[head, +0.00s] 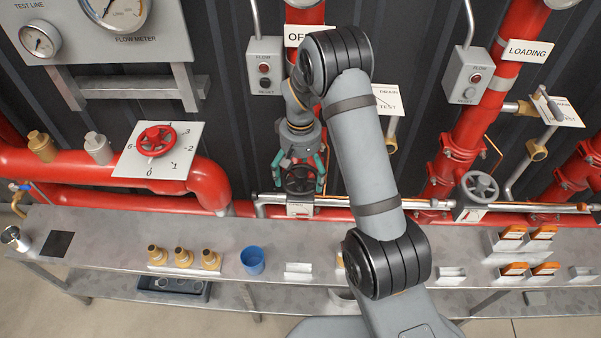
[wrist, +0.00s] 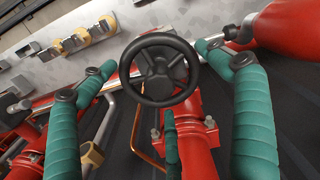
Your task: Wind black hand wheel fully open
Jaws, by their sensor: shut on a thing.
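The black hand wheel (wrist: 160,75) faces the camera in the wrist view, with a dark rim, spokes and a round hub. In the head view the same wheel (head: 300,181) sits on a valve on the red pipework behind the bench. My gripper (head: 299,177) comes down on it from above, its teal fingers on either side. In the wrist view my gripper (wrist: 158,65) has a finger at the left and right of the rim and a third below. It is shut on the wheel. Exact finger contact with the rim is hard to see.
A grey hand wheel (head: 480,187) is to the right, and a red hand wheel (head: 155,140) on a numbered plate to the left. The bench (head: 110,240) below carries brass fittings (head: 183,257) and a blue cup (head: 252,260). Red pipes (head: 456,140) stand close by.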

